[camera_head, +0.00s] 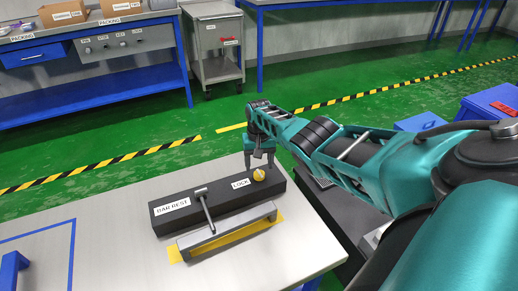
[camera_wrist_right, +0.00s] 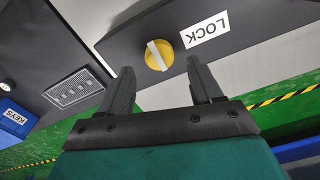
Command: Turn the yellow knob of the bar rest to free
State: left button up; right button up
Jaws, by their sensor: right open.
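The bar rest (camera_head: 228,208) is a dark block on the grey table, with a "BAR REST" label at its left end and a "LOCK" label near its right end. The yellow knob (camera_head: 259,175) sits on its top beside the "LOCK" label. In the right wrist view the yellow knob (camera_wrist_right: 159,55) shows a pale stripe across its face, and the label (camera_wrist_right: 206,31) is right of it. My right gripper (camera_wrist_right: 160,85) is open and empty, its fingertips apart from the knob. In the head view my right gripper (camera_head: 258,160) is just behind the knob. My left gripper is not in view.
A grey bar (camera_head: 228,230) stands in front of the block, over a yellow patch. A T-shaped handle (camera_head: 204,208) leans across the block. Blue bins (camera_head: 490,105) stand at the right, and a grey cart (camera_head: 216,45) stands behind.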

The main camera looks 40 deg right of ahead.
aim_at(259, 173)
pick_arm(q)
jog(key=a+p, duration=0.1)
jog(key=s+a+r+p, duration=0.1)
jog(key=p, duration=0.1)
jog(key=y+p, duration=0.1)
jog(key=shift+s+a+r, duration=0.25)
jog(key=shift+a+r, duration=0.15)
pick_arm(e)
notch_tip(259, 173, up, 10)
jog(key=shift+f, duration=0.25)
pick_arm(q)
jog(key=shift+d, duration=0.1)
